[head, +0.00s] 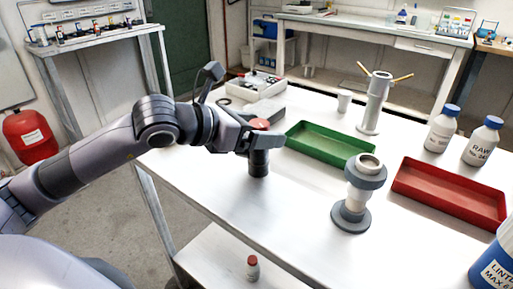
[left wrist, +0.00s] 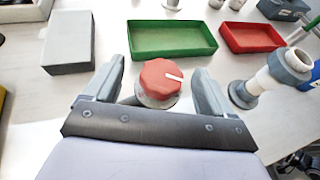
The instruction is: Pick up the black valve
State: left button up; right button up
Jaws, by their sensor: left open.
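The black valve (head: 259,162) stands upright on the white table, with a dark cylindrical body and a red knob on top. In the left wrist view its red knob (left wrist: 160,78), with a white mark, shows between my fingers; most of the body is hidden below it. My left gripper (head: 262,141) is open, with its fingers on either side of the valve near the top. A gap shows between each finger and the knob in the left wrist view.
A green tray (head: 325,160) lies behind the valve, and a red tray (head: 450,198) lies to the right. A grey-and-white flanged fitting (head: 352,190) stands right of the valve. A grey box (left wrist: 68,50) is at the left. White bottles (head: 442,130) with blue caps stand farther back.

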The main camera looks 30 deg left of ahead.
pick_arm(q)
jog(key=c, duration=1.3)
grip_shut()
jog(key=shift+r, duration=0.1)
